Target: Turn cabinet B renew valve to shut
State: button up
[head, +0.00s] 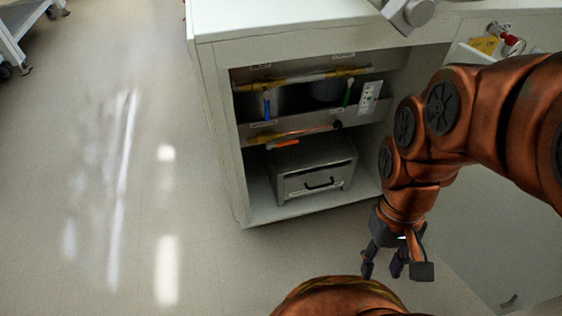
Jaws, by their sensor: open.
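An open bay in a white cabinet (222,130) holds two pipe runs with small lever valves. A blue lever (267,108) hangs down from the left of the upper pipe (305,77). A green lever (348,93) hangs down, slightly tilted, at its right. An orange lever (285,143) lies roughly along the lower pipe (320,129). The small labels are too blurred to read, so I cannot tell which is the cabinet B renew valve. My gripper (394,268) is open and empty, pointing down, to the right of and in front of the bay, apart from every valve.
A grey box with a black handle (315,168) stands on the bay's bottom shelf. A panel with green marks (369,98) is at the bay's right. A red-ended fitting (508,38) and yellow item (485,45) are at upper right. The floor (120,180) at left is clear.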

aim_at(269, 146)
jog(key=k, duration=0.95)
jog(key=u, duration=0.65)
jog(key=i, duration=1.75)
jog(key=z, duration=0.7)
